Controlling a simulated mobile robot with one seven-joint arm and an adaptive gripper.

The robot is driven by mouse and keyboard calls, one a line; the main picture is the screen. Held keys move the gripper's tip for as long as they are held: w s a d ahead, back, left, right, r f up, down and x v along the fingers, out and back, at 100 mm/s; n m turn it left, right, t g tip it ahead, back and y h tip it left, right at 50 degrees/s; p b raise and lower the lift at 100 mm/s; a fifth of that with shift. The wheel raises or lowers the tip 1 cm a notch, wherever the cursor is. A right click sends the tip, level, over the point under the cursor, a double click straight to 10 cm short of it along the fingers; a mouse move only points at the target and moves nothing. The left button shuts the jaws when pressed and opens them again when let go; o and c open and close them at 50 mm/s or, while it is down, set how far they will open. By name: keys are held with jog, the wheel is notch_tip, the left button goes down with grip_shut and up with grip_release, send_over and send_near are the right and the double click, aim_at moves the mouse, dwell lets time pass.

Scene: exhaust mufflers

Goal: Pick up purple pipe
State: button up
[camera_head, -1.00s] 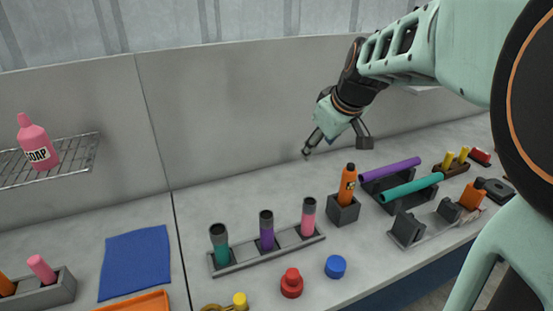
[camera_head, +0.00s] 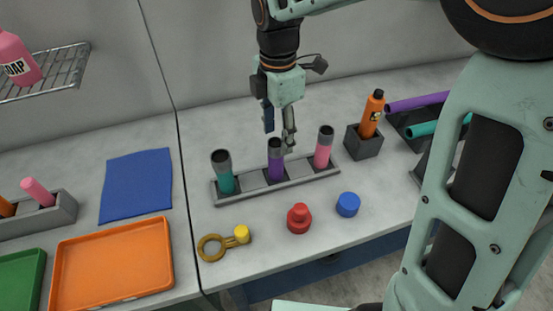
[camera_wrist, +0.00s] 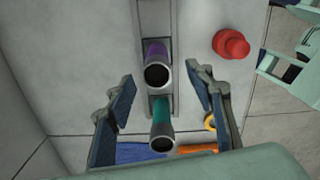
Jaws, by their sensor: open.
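A short purple pipe (camera_head: 276,168) with a dark open top stands upright in the middle of a grey rack (camera_head: 230,198), between a teal pipe (camera_head: 226,178) and a pink pipe (camera_head: 323,155). My gripper (camera_head: 279,125) is open and points down, just above and behind the purple pipe in the head view. In the wrist view, the purple pipe (camera_wrist: 154,50) and the teal pipe (camera_wrist: 162,115) lie between the open fingers (camera_wrist: 160,73). A longer purple pipe (camera_head: 418,101) lies on a dark holder at the right.
An orange bottle (camera_head: 371,115) stands in a grey block right of the rack. A red knob (camera_head: 299,219), a blue cap (camera_head: 348,204) and a yellow ring tool (camera_head: 222,242) lie in front. A blue cloth (camera_head: 136,185) and an orange tray (camera_head: 112,268) are to the left.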

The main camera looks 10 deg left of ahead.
aim_at(275, 142)
jog(key=f, duration=0.5)
jog(key=shift+w+a+f, duration=0.1)
jog(key=shift+a+f, duration=0.2)
jog(key=shift+f, duration=0.05)
jog(key=c, duration=1.2)
jog(key=shift+o, duration=0.2)
jog(key=shift+r, duration=0.1)
